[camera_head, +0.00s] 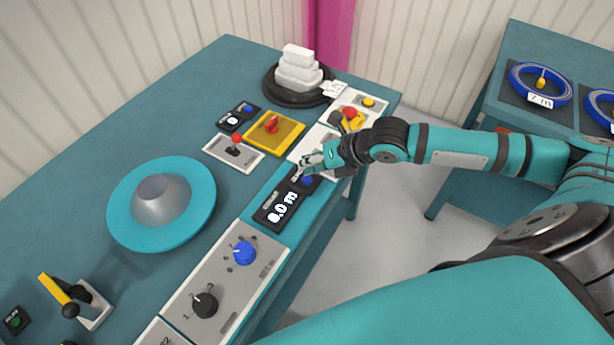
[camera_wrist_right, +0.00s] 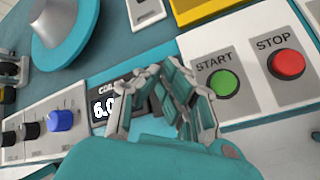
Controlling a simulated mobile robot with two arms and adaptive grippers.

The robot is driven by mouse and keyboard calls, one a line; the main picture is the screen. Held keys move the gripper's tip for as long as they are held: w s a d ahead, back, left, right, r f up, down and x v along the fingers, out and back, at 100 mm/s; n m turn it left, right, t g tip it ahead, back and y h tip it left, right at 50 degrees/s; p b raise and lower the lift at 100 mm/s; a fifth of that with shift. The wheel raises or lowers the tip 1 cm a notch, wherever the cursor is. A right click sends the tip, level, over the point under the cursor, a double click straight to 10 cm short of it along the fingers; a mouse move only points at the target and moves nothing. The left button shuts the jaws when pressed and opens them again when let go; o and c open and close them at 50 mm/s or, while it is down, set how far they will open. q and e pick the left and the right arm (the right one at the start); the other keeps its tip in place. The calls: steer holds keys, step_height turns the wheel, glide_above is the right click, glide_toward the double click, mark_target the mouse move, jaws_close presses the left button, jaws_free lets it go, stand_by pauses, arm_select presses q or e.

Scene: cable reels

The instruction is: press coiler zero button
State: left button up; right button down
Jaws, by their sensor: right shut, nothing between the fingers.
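The coiler display box (camera_head: 281,207) is black with white digits in metres and has a blue zero button (camera_head: 307,180) at its far end. In the right wrist view the display (camera_wrist_right: 104,107) shows beside my fingers, and the button is hidden behind them. My right gripper (camera_head: 309,164) is shut and empty. Its fingertips are over the far end of the display box, close to the blue button. I cannot tell whether they touch it. It also shows in the right wrist view (camera_wrist_right: 162,90). My left gripper is not in view.
A green START button (camera_wrist_right: 223,83) and a red STOP button (camera_wrist_right: 289,64) sit just beyond the gripper. A panel with a blue knob (camera_head: 243,253) and a black knob (camera_head: 205,304) lies nearer. A teal disc (camera_head: 190,215) stands left. A yellow switch box (camera_head: 268,138) lies behind.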

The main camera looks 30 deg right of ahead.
mark_target(309, 176)
steer(key=shift+f, duration=0.15)
stand_by(0.5)
steer(key=shift+f, duration=0.25)
steer(key=shift+f, duration=0.45)
stand_by(0.8)
steer(key=shift+r, duration=0.1)
steer(key=shift+r+p, duration=0.75)
steer(key=shift+p, duration=0.25)
step_height(309, 176, up, 5)
steer(key=p, duration=0.5)
steer(key=shift+r, duration=0.1)
